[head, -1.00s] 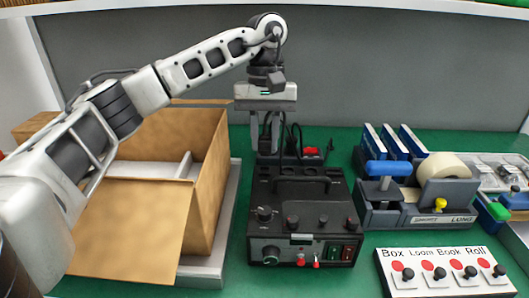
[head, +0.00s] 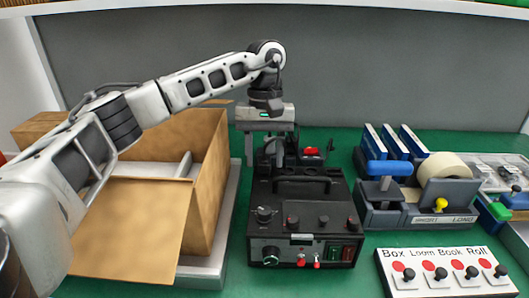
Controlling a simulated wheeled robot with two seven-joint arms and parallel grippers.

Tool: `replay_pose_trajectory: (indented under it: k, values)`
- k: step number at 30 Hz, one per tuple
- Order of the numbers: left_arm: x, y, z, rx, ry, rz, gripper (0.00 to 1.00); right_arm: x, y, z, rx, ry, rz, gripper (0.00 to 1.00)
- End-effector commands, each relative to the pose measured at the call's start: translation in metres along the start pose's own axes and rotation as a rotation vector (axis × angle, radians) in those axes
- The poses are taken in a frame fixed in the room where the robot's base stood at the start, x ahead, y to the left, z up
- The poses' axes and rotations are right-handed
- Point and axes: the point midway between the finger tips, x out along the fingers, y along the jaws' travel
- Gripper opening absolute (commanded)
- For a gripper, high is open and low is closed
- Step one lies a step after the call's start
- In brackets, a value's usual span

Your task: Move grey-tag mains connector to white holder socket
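My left gripper (head: 264,158) points down behind the back edge of the black control box (head: 303,215). Its two fingers are spread apart, with dark cable loops (head: 268,146) behind or between them; I cannot tell which. Nothing is clearly held. I cannot make out the grey-tag mains connector; the area behind the box is mostly hidden by the box and the fingers. I cannot pick out a white holder socket either. A small red part (head: 311,151) shows just behind the box. My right gripper is not in view.
An open cardboard box (head: 208,190) stands left, under my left arm. Right are a blue-and-grey holder with a tape roll (head: 445,166) and a white labelled panel with several joysticks (head: 440,272). A grey wall (head: 380,75) closes the back. Green table shows between them.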

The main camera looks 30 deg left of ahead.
Motion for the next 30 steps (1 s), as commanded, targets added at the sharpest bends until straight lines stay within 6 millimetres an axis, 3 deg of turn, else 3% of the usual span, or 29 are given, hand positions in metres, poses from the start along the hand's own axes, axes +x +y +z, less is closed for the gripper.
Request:
replay_pose_trajectory:
  k: [6, 11, 21, 25, 30]
  values:
    - [-0.002, 0.0, 0.0, 0.0, 0.0, 0.0, 0.46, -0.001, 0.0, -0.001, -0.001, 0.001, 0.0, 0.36]
    - [-0.017, 0.0, 0.001, 0.0, 0.001, 0.001, 0.46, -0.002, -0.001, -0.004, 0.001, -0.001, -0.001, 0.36]
    - [-0.095, 0.001, 0.002, 0.0, 0.004, 0.002, 0.46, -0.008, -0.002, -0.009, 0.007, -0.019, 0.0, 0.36]
    - [-0.115, 0.0, 0.002, -0.002, 0.002, 0.001, 0.46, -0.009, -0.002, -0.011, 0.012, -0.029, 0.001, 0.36]
    - [-0.126, 0.0, 0.002, -0.001, 0.0, 0.0, 0.46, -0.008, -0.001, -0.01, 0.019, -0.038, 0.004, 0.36]
